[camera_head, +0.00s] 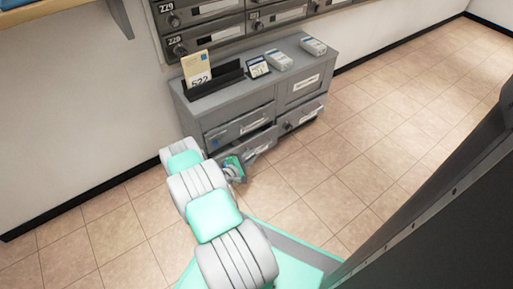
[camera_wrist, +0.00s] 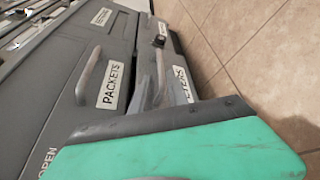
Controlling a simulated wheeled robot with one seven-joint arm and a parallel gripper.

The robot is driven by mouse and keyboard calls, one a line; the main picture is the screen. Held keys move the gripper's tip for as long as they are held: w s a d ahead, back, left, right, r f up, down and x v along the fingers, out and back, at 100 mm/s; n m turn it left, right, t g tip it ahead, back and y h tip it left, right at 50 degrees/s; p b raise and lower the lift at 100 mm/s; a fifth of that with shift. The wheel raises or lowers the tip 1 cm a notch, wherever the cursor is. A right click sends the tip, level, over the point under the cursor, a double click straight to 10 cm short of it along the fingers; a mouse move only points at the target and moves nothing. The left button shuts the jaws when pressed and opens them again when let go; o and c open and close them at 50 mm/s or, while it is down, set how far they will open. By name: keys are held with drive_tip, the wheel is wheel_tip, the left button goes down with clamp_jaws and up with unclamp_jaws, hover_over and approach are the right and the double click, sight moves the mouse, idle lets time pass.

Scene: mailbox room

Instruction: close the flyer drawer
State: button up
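The flyer drawer (camera_head: 262,143) is at the lower left of the grey cabinet (camera_head: 232,105) and stands partly out from its front. In the wrist view its label (camera_wrist: 183,84), partly readable as "FLYERS", shows beyond the "PACKETS" drawer front (camera_wrist: 92,75). My gripper (camera_head: 236,170) is low in front of the left end of the flyer drawer, close to it. I cannot tell whether they touch. In the wrist view a green and dark part of my gripper (camera_wrist: 190,145) fills the bottom and hides part of the drawer. Its fingertips are not clear.
Mailboxes (camera_head: 215,20) hang above. Open tiled floor (camera_head: 380,120) lies to the right.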

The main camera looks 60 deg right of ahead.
sight(260, 147)
drive_tip(key=b+x, duration=0.2)
drive_tip(key=x, duration=0.4)
drive_tip(key=shift+s+d+f, duration=0.1)
drive_tip(key=shift+s+f, duration=0.05)
drive_tip(key=shift+s, duration=0.05)
drive_tip(key=shift+d+b, duration=0.3)
drive_tip(key=shift+d, duration=0.1)
clamp_jaws()
idle(0.5)
drive_tip(key=shift+w, duration=0.1)
